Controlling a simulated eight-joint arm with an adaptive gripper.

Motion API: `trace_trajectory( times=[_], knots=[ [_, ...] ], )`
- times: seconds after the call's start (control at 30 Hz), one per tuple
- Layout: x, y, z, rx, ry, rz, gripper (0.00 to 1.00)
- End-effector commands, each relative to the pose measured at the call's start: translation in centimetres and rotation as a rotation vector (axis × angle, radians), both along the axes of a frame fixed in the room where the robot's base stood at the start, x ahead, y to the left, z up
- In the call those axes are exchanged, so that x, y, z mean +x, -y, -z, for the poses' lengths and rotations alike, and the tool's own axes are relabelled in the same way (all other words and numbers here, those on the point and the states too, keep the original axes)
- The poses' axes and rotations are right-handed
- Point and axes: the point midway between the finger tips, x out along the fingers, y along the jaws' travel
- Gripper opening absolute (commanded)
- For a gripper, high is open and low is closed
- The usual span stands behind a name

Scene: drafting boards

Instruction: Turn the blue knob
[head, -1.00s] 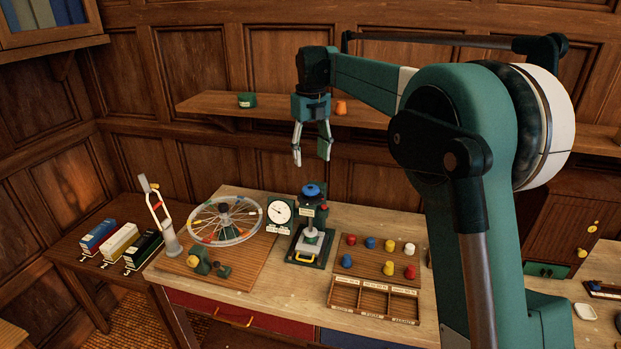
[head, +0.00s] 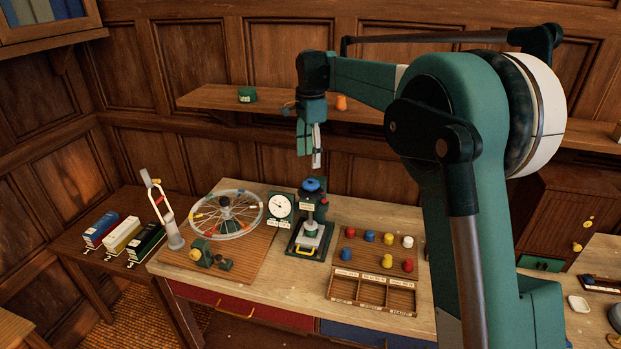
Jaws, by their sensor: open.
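The blue knob (head: 311,185) sits on top of a small dark press (head: 310,222) on the wooden bench. My gripper (head: 309,160) hangs pointing down above the knob, with a gap between the fingertips and the knob. It is seen nearly edge-on, so one finger partly covers the other; the jaws are open and hold nothing visible. The press has a red part on its right side and a pale plate at its base.
A dial gauge (head: 280,206) and a spoked wheel (head: 227,214) stand left of the press. A pegboard with coloured pegs and a sorting tray (head: 372,291) lie to the right. A wall shelf (head: 210,102) runs behind my gripper.

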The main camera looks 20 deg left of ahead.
Motion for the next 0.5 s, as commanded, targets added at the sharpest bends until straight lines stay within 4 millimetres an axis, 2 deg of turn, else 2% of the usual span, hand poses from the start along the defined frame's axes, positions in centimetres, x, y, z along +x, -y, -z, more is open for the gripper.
trace_trajectory(
  times=[0.5],
  knots=[
    [0.02,-0.01,0.88,0.000,0.000,-0.748,0.52]
  ],
)
